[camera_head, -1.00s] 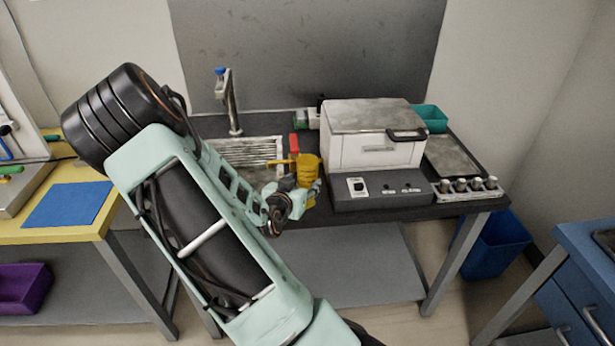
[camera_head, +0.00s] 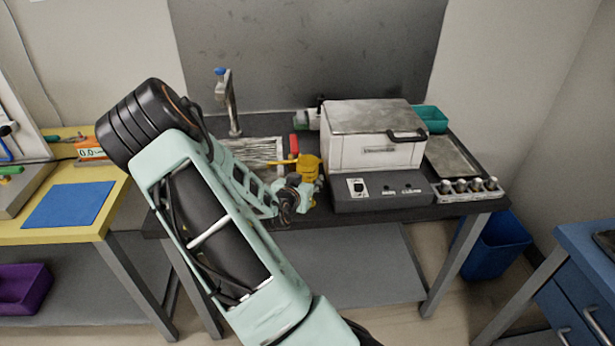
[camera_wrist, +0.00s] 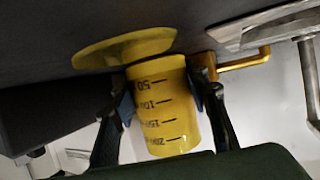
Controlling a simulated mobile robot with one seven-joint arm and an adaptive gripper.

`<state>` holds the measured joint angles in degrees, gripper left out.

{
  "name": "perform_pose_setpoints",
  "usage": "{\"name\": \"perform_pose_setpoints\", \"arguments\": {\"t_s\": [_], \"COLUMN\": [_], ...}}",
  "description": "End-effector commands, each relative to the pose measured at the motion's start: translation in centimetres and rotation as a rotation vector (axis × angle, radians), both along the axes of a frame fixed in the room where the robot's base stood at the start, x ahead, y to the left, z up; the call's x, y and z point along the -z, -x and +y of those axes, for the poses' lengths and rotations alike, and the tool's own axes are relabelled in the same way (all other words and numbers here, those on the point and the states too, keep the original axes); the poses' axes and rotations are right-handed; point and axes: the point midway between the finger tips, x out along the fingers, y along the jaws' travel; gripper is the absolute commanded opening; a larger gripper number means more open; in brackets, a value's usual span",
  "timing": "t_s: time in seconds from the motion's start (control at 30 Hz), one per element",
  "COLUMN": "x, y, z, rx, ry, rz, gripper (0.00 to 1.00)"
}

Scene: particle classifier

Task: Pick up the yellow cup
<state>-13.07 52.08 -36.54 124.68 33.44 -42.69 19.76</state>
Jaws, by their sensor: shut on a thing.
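The yellow cup (camera_head: 309,164) is at the front of the dark counter, just left of the white-lidded machine. Black volume marks show on it in the wrist view (camera_wrist: 163,110). Its yellow handle (camera_wrist: 245,64) sticks out to the right there and to the left in the head view. My gripper (camera_wrist: 164,92) is shut on the cup, with one finger against each side. In the head view my gripper (camera_head: 302,186) covers the cup's lower part, so I cannot tell whether its base touches the counter. A yellow disc (camera_wrist: 124,49) shows beside the cup; I cannot tell what it is.
The white-lidded machine (camera_head: 375,151) stands close right of the cup. A sink (camera_head: 252,150) with a faucet (camera_head: 230,103) is to the left. A red object (camera_head: 294,145) stands close behind the cup. A tray with several small jars (camera_head: 470,187) is farther right.

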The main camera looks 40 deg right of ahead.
Motion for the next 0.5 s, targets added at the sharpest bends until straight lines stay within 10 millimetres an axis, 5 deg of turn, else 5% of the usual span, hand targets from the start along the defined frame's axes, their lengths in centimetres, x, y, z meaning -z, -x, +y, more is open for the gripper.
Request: {"name": "perform_pose_setpoints", "arguments": {"t_s": [0.5], "x": [-0.9], "y": [-0.06], "z": [-0.02], "rx": [-0.001], "ry": [0.002], "rz": [-0.003], "gripper": [0.12]}}
